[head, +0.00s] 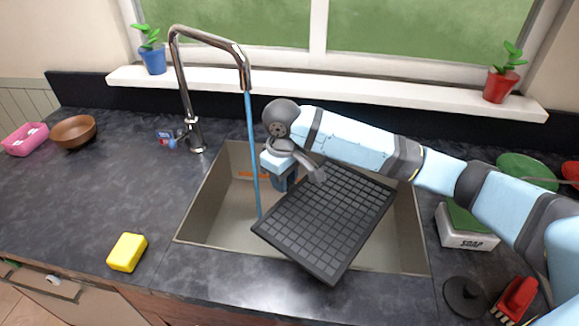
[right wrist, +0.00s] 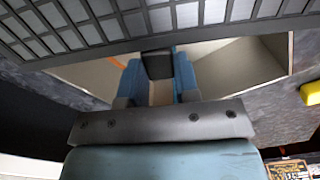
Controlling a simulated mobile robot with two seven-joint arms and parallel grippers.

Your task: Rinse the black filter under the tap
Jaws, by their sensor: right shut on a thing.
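The black filter (head: 328,215) is a flat dark grid panel, tilted over the sink. It also shows across the top of the right wrist view (right wrist: 150,22). My right gripper (head: 308,176) is shut on the filter's far edge; its blue fingers show in the right wrist view (right wrist: 158,75). The chrome tap (head: 210,40) stands behind the sink, and a blue stream of water (head: 252,140) falls from it. The stream's lower end meets the filter's left corner in the picture; I cannot tell whether it touches. My left gripper is not in view.
The sink (head: 215,205) lies under the filter. A yellow sponge (head: 127,252) is on the counter at left. A soap box (head: 465,230), a black plug (head: 466,297) and a red brush (head: 515,298) are at right. The windowsill (head: 330,88) runs behind.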

